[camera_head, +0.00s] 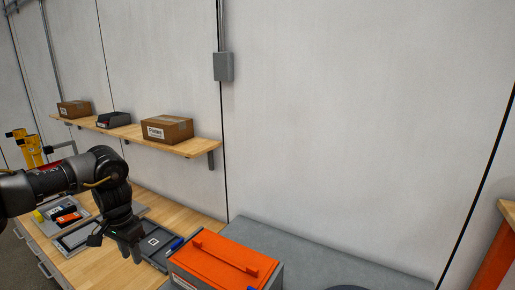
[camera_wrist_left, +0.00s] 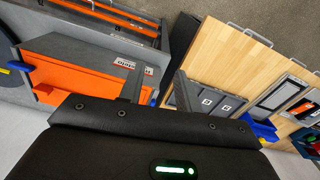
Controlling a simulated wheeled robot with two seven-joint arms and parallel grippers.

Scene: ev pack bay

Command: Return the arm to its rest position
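My left arm comes in from the left in the head view, bent at a dark joint. Its left gripper (camera_head: 130,252) points down over the wooden bench, beside the grey tray and left of the orange-lidded box. In the left wrist view the two fingers of the gripper (camera_wrist_left: 158,85) stand apart with nothing between them. My right gripper is not in view.
The orange-lidded box (camera_head: 225,256) stands on a grey surface (camera_head: 310,250). A grey tray (camera_head: 157,245) lies on the wooden bench (camera_head: 180,212). A wall shelf (camera_head: 190,147) carries cartons (camera_head: 168,128) and a dark bin (camera_head: 113,119). Clear wall lies to the right.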

